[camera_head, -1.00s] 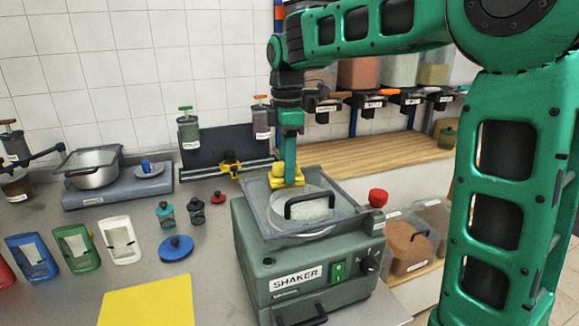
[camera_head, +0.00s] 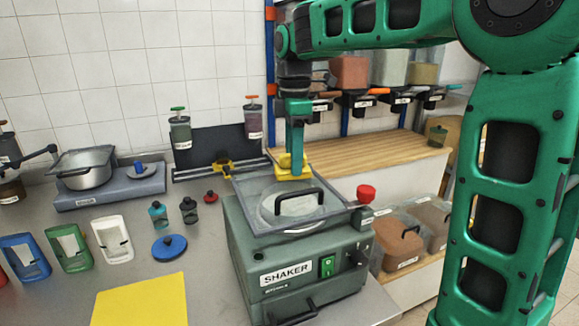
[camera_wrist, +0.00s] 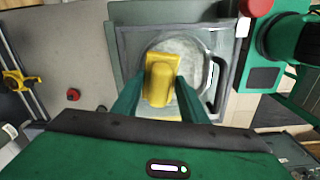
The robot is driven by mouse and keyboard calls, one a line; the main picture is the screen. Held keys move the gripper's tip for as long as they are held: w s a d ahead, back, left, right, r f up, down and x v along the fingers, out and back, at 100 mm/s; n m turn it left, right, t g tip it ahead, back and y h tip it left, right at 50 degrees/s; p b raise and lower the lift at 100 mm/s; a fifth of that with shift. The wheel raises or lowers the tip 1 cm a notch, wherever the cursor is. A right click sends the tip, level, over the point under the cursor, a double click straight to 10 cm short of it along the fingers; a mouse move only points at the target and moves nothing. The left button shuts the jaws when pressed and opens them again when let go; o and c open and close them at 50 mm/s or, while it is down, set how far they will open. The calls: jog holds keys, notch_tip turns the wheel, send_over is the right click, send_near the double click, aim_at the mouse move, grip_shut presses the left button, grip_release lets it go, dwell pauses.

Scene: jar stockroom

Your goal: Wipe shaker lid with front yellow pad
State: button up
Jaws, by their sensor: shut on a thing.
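My gripper (camera_head: 292,158) is shut on a yellow pad (camera_head: 291,168) with a block-shaped grip. The pad is at the far part of the shaker's clear square lid (camera_head: 240,200), behind the black lid handle (camera_head: 298,194). It appears to rest on the lid, but exact contact is hard to see. The green shaker (camera_head: 240,262) stands below with its label facing front. In the wrist view, the pad (camera_wrist: 160,78) lies between my fingers over the lid, with the handle (camera_wrist: 215,85) to its right.
A red knob (camera_head: 366,192) stands at the lid's right. A yellow sheet (camera_head: 140,302) and a blue round lid (camera_head: 169,246) lie to the left. Behind are a black panel with yellow clamp (camera_head: 222,167) and a wooden shelf (camera_head: 370,157).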

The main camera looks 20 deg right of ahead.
jog(key=shift+s+a+r, duration=0.15)
jog(key=shift+a+r, duration=0.2)
jog(key=shift+r, duration=2.6)
